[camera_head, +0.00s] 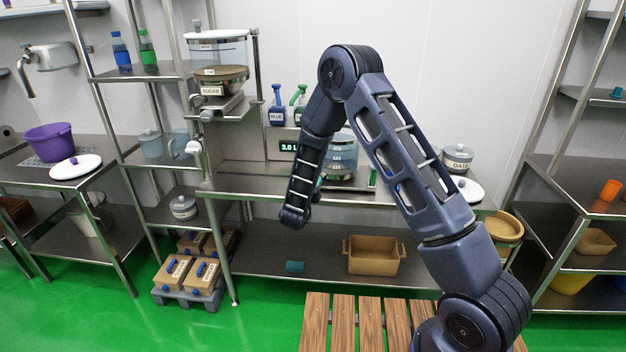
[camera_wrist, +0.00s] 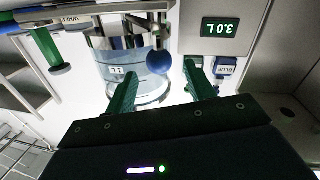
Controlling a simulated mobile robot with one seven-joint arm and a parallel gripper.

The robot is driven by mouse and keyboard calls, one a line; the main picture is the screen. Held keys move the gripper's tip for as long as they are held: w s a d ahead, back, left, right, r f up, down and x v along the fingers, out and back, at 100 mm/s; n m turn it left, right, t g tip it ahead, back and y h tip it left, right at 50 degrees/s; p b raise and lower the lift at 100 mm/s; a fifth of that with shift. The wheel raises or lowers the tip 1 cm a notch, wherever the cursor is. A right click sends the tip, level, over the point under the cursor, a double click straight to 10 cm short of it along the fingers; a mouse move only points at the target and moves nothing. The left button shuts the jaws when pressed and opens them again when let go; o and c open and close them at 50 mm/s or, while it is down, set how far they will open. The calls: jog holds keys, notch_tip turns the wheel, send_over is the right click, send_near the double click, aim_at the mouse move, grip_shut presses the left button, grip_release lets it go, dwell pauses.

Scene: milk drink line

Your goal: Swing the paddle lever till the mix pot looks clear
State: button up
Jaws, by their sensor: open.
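The mix pot is a clear round vessel with a metal rim. In the head view the pot (camera_head: 343,158) stands on the counter, partly behind my arm, and its contents look pale blue. The wrist view is upside down; there the pot (camera_wrist: 112,62) carries a "1L" label. A blue ball knob (camera_wrist: 159,62), apparently the paddle lever's end, shows in front of the pot. My gripper (camera_wrist: 160,72) is open, its green fingers on either side of the knob in the picture; I cannot tell whether they touch it. In the head view my arm hides the lever.
A display (camera_head: 289,147) reads 3.0 L beside the pot. A blue-labelled bottle (camera_head: 277,105) and a green one (camera_head: 299,100) stand behind. The sugar hopper (camera_head: 220,80) is at the left, the oats jar (camera_head: 457,158) at the right. A tan crate (camera_head: 373,256) sits below.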

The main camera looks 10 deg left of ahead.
jog(key=s, duration=0.3)
jog(key=s+a, duration=0.1)
jog(key=s, duration=0.1)
jog(key=shift+s, duration=0.35)
jog(key=w+m+h, duration=0.1)
jog(key=w+m, duration=0.1)
jog(key=w, duration=0.1)
jog(key=w+d+m+g+h, duration=0.1)
jog(key=w+m+h, duration=0.1)
jog(key=w+m, duration=0.1)
jog(key=w+d+m+h, duration=0.1)
jog(key=w+m, duration=0.1)
jog(key=w, duration=0.3)
jog(key=shift+f+h, duration=0.25)
jog(key=shift+h, duration=0.05)
jog(key=shift+a, duration=0.1)
